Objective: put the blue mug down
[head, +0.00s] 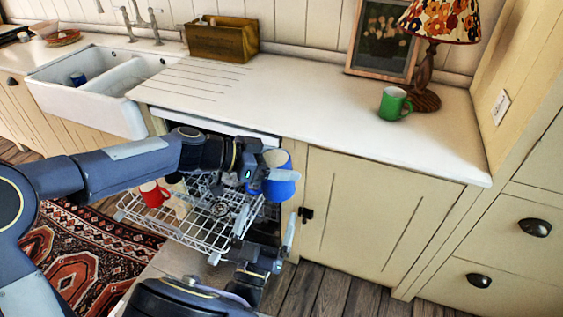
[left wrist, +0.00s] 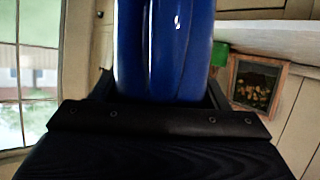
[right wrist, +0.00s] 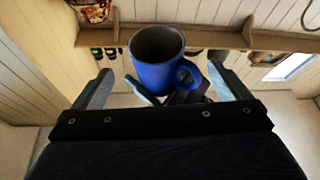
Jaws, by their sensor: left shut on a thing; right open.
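The blue mug (head: 283,183) is upright in the air, above the right end of the pulled-out dishwasher rack (head: 190,232). My left gripper (head: 257,178) is shut on it. The mug fills the upper middle of the left wrist view (left wrist: 165,50), so the fingertips are hidden there. My right gripper (head: 266,226) is open and empty below the mug. In the right wrist view the mug (right wrist: 155,77) appears between and beyond its open fingers, with its handle to the right.
A red mug (head: 153,194) sits in the rack's left part. A green mug (head: 393,103) and a lamp (head: 427,70) stand on the white counter (head: 330,115), whose middle is clear. A wooden box (head: 222,40) stands at the back. Another blue item (head: 78,79) is in the sink (head: 52,92).

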